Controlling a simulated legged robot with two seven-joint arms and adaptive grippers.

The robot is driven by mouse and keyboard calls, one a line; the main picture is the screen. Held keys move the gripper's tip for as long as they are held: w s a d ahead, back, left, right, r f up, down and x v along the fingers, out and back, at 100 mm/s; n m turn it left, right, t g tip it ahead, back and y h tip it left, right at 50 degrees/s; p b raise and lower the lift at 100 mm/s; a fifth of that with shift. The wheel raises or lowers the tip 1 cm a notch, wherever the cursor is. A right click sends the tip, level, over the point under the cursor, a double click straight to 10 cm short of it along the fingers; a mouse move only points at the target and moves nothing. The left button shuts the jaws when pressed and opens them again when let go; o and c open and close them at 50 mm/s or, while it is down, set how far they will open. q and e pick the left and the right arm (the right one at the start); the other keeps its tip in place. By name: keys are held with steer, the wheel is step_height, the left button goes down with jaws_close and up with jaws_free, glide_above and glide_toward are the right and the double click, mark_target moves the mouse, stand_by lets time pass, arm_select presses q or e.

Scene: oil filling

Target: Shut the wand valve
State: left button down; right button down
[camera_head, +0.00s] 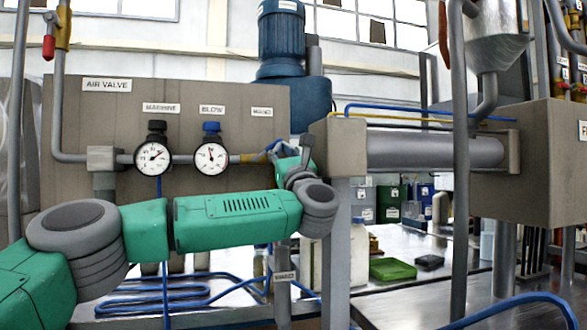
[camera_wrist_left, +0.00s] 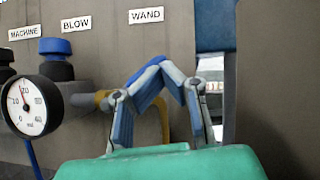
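The WAND label (camera_head: 262,112) is on the grey panel and also shows in the left wrist view (camera_wrist_left: 146,15). The wand valve's spot on the pipe is under it, by a yellow fitting (camera_head: 247,159) that also shows in the wrist view (camera_wrist_left: 97,101). My left gripper (camera_head: 274,149) is at this spot. In the wrist view my left gripper (camera_wrist_left: 162,64) has its two blue-padded fingers bent inward with the tips together. The valve handle cannot be told apart from the blue pads, so whether it lies between the tips is unclear. My right gripper is not in view.
Left along the pipe are two gauges, MACHINE (camera_head: 154,158) and BLOW (camera_head: 211,156), with black and blue knobs above. A grey post and box (camera_head: 338,147) stand close right of my gripper. A metal table (camera_head: 420,270) with a green tray (camera_head: 392,269) is behind.

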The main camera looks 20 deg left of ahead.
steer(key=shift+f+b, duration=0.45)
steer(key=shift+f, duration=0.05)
arm_select(q)
steer(key=shift+s+a+r+n+g+y+b, duration=0.1)
steer(key=shift+a+r+n+g+y+b, duration=0.2)
steer(key=shift+n, duration=0.35)
steer(key=shift+s+a+r+n+g+y+b, duration=0.1)
steer(key=shift+r+n+g+y, duration=0.25)
steer(key=shift+n, duration=0.3)
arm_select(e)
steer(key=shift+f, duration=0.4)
arm_select(q)
steer(key=shift+s+a+r+b, duration=0.3)
steer(key=shift+a+r+b, duration=0.15)
steer(key=shift+r+b, duration=0.2)
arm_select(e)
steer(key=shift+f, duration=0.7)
arm_select(q)
steer(key=shift+s+a+r+n+g+y, duration=0.15)
steer(key=shift+n+g+y, duration=0.1)
steer(key=shift+n+g, duration=0.35)
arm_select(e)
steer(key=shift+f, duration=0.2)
arm_select(q)
steer(key=shift+s+a+r+n+g+y+b, duration=0.15)
steer(key=shift+n+g+y+b, duration=0.2)
steer(key=shift+n, duration=0.35)
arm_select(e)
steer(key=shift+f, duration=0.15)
